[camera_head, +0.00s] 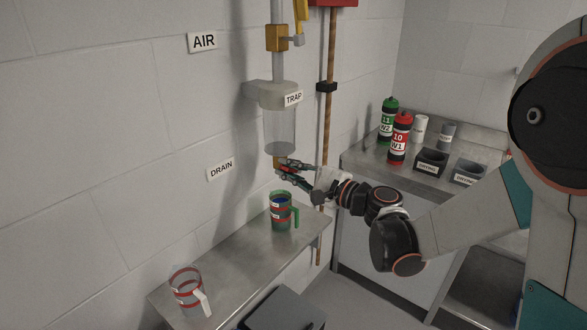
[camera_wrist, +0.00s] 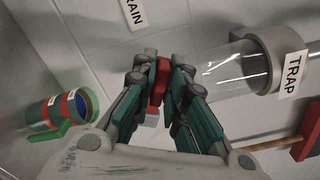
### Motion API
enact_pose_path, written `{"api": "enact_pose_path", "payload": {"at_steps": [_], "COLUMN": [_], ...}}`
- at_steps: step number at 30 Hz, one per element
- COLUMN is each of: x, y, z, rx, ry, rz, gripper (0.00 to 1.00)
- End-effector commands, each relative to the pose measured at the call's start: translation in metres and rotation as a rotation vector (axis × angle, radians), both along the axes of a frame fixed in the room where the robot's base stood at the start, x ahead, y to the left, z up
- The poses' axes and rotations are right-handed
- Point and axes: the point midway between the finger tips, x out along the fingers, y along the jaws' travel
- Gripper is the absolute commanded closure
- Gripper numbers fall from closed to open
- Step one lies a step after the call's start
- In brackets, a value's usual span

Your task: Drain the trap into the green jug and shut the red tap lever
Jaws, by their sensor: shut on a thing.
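The trap (camera_head: 281,130) is a clear bowl under a grey head on the wall, labelled TRAP. It also shows in the wrist view (camera_wrist: 232,68). No liquid is clear to see in it. The red tap lever (camera_wrist: 159,80) is at the drain under the bowl. My gripper (camera_head: 284,168) is shut on this lever, its fingers on either side of it in the wrist view (camera_wrist: 160,72). The green jug (camera_head: 281,222) stands upright on the metal shelf below the drain, and dark blue shows inside it. It also shows in the wrist view (camera_wrist: 47,107).
A clear jug (camera_head: 187,291) with red bands and a white handle stands at the shelf's near end. The metal shelf (camera_head: 240,262) is bare between the jugs. Bottles (camera_head: 401,138) and dark bins (camera_head: 431,162) stand on the right bench.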

Motion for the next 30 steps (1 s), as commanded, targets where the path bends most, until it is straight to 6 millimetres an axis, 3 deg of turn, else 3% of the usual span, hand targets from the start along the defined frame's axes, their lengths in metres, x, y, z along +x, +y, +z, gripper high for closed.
{"api": "enact_pose_path", "payload": {"at_steps": [15, 30], "x": [-0.007, -0.007], "y": [0.005, 0.005], "z": [-0.027, -0.034], "rx": [-0.251, -0.330], "ry": [-0.320, -0.420], "rz": [0.000, 0.001], "gripper": [1.00, 1.00]}}
